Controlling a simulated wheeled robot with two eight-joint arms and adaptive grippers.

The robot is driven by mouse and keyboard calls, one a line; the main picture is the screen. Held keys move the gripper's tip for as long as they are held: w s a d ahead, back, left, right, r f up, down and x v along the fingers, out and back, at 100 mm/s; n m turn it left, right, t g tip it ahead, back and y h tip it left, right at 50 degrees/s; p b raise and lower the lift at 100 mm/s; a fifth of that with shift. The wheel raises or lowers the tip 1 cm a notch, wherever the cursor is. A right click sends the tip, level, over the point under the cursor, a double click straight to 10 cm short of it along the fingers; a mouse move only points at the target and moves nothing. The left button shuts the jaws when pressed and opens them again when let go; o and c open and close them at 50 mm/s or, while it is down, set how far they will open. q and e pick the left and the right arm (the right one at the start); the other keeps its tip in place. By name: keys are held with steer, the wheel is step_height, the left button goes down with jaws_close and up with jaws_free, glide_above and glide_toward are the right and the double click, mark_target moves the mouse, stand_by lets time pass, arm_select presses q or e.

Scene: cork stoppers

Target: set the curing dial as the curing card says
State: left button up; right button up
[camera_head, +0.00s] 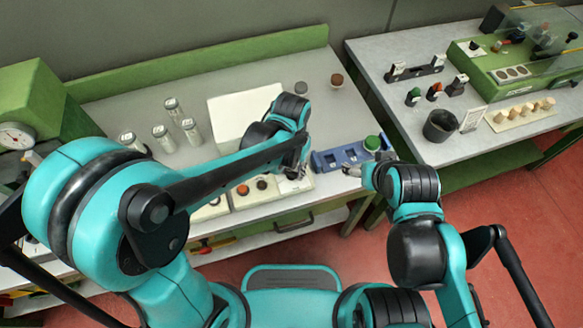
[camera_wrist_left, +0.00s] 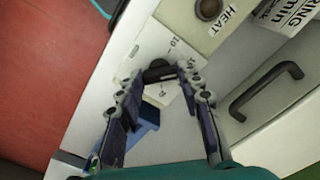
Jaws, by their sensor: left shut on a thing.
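The curing dial is a pale plate (camera_wrist_left: 150,45) with printed numbers and a dark knob (camera_wrist_left: 158,73) in the left wrist view. My left gripper (camera_wrist_left: 160,78) has its two fingertips closed on the knob, one on each side. In the head view my left gripper (camera_head: 296,174) is at the front edge of the left bench, and my arm hides most of the dial. A white card (camera_wrist_left: 288,14) with large black print, partly reading "RING" and "min", is cut off at the top right of the wrist view. My right gripper (camera_head: 356,171) is near the blue rack; its opening is unclear.
A panel labelled HEAT (camera_wrist_left: 222,22) with a brown knob sits beside the dial. The blue rack (camera_head: 328,160) and a green-topped item (camera_head: 372,143) are close to both grippers. Labelled jars (camera_head: 163,138) stand behind my left arm. A drawer handle (camera_wrist_left: 266,92) projects below.

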mark_target(291, 172)
stand_by(0.3)
arm_select(q)
steer(key=o, duration=1.2)
steer(key=shift+c, duration=0.2)
step_height(291, 172, up, 12)
steer(key=s+a+n+t, duration=0.2)
steer(key=a+t, duration=0.1)
steer(key=a, duration=0.5)
steer(key=s+a+f+n+t, duration=0.1)
steer(key=s+a+n+t, duration=0.1)
steer(key=a, duration=0.7)
steer(key=shift+s+a+f+n+t+b, duration=0.3)
steer(key=shift+s+n+t, duration=0.1)
steer(key=shift+s+t, duration=0.6)
